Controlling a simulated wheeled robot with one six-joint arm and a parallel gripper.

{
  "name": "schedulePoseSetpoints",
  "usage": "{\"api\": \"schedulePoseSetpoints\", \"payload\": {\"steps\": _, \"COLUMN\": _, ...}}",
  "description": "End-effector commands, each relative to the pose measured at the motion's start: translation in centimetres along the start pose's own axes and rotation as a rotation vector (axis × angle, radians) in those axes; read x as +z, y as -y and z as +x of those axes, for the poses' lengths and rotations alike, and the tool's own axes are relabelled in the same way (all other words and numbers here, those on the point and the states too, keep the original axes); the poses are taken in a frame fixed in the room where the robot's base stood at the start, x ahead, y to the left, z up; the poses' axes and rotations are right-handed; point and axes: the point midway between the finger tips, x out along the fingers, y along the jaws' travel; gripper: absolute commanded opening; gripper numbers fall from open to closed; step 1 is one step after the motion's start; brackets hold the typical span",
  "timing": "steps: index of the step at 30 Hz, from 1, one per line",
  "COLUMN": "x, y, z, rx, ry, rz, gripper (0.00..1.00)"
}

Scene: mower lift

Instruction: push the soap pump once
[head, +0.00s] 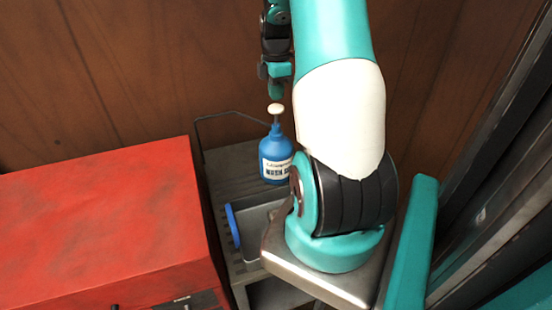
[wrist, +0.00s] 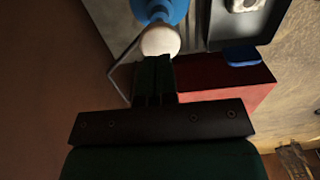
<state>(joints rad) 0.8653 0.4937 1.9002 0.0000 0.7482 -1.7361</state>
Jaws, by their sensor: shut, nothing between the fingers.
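The soap pump is a blue bottle (head: 274,158) with a white label and a cream pump head (head: 275,108). It stands upright on a grey slatted shelf (head: 224,172). My gripper (head: 276,92) is shut and empty, its fingertips just above the pump head in the head view. In the wrist view the round cream pump head (wrist: 160,41) lies right at the tips of my gripper (wrist: 153,60), with the blue bottle (wrist: 162,10) beyond it. I cannot tell whether the fingers touch the pump head. My arm covers the right edge of the bottle.
A red cabinet (head: 110,225) stands to the left of the shelf. A thin dark rail (head: 232,113) rises at the shelf's back. A brown panelled wall (head: 150,70) is behind.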

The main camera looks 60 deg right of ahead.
Motion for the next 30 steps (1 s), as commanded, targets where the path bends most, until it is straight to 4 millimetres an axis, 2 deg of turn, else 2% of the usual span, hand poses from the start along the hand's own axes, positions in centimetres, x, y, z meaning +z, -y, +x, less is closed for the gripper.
{"api": "schedulePoseSetpoints", "payload": {"steps": 15, "x": 0.0, "y": 0.0, "z": -5.6, "rx": 0.001, "ry": 0.000, "rz": 0.000, "gripper": 0.00}}
{"api": "schedulePoseSetpoints", "payload": {"steps": 30, "x": 0.0, "y": 0.0, "z": -5.7, "rx": 0.001, "ry": 0.000, "rz": 0.000, "gripper": 0.00}}
